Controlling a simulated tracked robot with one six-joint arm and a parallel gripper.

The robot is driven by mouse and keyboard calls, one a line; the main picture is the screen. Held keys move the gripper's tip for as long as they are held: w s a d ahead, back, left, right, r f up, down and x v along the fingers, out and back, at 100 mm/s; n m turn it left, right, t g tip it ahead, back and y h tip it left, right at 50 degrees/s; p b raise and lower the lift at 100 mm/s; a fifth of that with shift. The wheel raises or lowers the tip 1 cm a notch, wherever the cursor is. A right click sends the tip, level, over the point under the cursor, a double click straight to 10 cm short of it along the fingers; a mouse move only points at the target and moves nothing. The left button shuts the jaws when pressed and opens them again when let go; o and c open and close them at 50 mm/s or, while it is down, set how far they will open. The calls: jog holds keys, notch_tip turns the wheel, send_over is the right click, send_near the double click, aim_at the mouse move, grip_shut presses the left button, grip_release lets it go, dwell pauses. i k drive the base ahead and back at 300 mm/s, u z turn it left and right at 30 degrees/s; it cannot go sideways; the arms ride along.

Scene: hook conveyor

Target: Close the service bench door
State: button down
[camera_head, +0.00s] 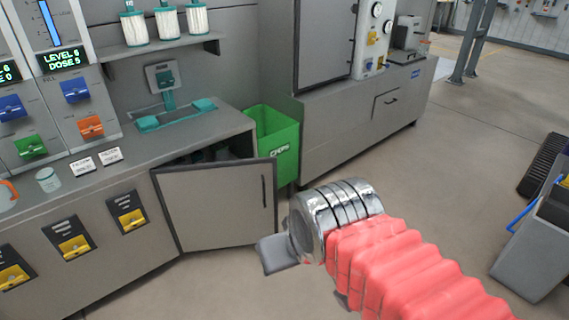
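The service bench (120,172) stands at the left, grey, with a counter and yellow-handled panels on its front. Its door (213,207) is hinged on the left and stands open, swung out from the bench. A dark vertical handle (264,190) is near the door's right edge. Dark contents show in the opening above the door; most of the inside is hidden. My gripper (275,254) is at the end of my red-sleeved arm, low and to the right of the door's free edge. One grey finger part shows; the rest is hidden behind the silver wrist, so its opening cannot be told.
A green bin (274,138) stands behind the door, between the bench and a grey cabinet (345,130). A grey box (535,245) and black tracks are at the right. The floor (440,165) between is clear.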

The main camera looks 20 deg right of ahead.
aim_at(232, 204)
jog(key=z, duration=0.15)
jog(key=i, duration=1.25)
jog(key=u, duration=0.65)
